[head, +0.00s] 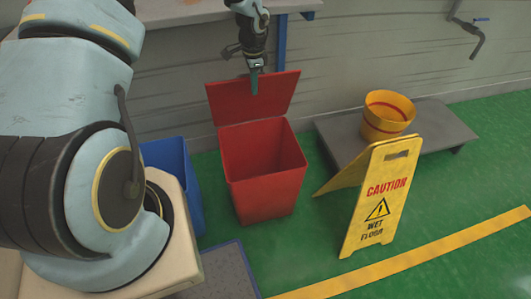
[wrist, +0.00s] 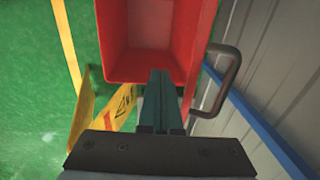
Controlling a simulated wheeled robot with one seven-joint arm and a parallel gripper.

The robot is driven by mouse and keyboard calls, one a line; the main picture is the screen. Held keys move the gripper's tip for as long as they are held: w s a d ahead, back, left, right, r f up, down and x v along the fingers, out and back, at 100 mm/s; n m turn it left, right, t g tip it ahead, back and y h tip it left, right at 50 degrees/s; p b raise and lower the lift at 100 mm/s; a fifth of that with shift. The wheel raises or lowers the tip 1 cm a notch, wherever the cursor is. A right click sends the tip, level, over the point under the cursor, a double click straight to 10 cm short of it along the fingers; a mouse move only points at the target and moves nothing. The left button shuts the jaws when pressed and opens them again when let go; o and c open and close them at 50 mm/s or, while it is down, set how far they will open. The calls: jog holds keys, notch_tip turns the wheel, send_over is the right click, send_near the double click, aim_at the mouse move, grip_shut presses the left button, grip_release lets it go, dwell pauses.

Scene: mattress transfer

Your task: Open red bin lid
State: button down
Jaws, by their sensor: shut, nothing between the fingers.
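The red bin (head: 262,185) stands on the green floor near the wall, and its inside looks empty. Its red lid (head: 225,102) stands raised at the back, leaning up toward the wall. My gripper (head: 254,85) is shut and points down in front of the raised lid's inner face, near its upper edge; I cannot tell whether it touches. In the wrist view the closed fingers (wrist: 160,100) reach toward the red bin (wrist: 120,65). There a grey bar handle (wrist: 222,80) shows at the bin's right.
A blue bin (head: 180,170) stands left of the red bin. A yellow caution sign (head: 378,200) stands at the right, before a low grey platform (head: 435,125) with a yellow bucket (head: 388,115). A worktop (head: 175,12) is at the back.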

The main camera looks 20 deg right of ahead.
jog(key=s+f+b, duration=0.6)
jog(key=f+b, duration=0.4)
jog(key=b, duration=0.1)
jog(key=s+a+f+t+b, duration=0.1)
jog(key=s+f+b, duration=0.6)
jog(key=f+b, duration=0.3)
jog(key=shift+a+f+b, duration=0.15)
jog(key=shift+a+b, duration=0.1)
jog(key=shift+b, duration=0.15)
jog(key=shift+a, duration=0.1)
